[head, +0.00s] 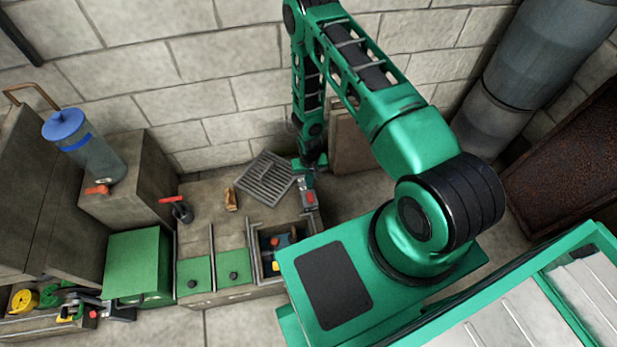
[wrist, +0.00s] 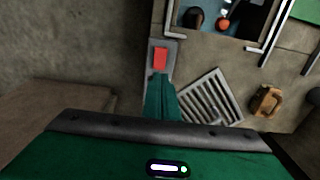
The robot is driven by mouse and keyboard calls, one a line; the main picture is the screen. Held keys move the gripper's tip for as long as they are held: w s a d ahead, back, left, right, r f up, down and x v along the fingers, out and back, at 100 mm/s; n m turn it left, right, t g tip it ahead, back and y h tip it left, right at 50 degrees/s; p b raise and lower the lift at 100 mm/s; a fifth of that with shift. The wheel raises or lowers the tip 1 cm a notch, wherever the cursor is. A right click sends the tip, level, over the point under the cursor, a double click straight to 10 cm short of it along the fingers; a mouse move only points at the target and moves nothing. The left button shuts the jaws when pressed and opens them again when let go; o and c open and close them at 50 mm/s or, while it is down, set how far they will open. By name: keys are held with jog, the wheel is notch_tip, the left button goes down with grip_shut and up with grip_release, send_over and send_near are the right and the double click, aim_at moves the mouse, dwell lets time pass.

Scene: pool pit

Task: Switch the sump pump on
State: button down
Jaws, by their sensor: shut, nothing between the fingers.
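A red rocker switch (head: 310,197) sits on a narrow grey plate beside the open pit. It shows clearly in the wrist view (wrist: 160,58). Whether the rocker is tipped on or off I cannot tell. My gripper (wrist: 158,77) is shut and empty, pointing down with its green fingertips right beside the switch's near edge. Whether they touch it is unclear. In the head view my gripper (head: 306,177) hangs just behind the switch. The open pit (head: 254,262) holds a blue thing with an orange-red part (head: 275,240), perhaps the pump, partly hidden by the rim.
A metal grate (head: 265,178) lies tilted near my gripper, with a wooden block (head: 231,198) beside it. A red-handled valve (head: 172,199), green lids (head: 194,273) and a blue-topped canister (head: 90,150) stand left. The block wall (head: 220,135) is close behind.

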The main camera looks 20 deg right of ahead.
aim_at(310, 198)
notch_tip(310, 198, down, 8)
jog(key=shift+r, duration=0.15)
dwell(0.7)
jog(key=shift+s, duration=0.1)
jog(key=shift+s+a+r, duration=0.1)
jog(key=shift+s+a, duration=0.05)
jog(key=shift+s, duration=0.45)
notch_tip(310, 198, up, 14)
jog(key=w, duration=0.2)
dwell(0.6)
dwell(0.4)
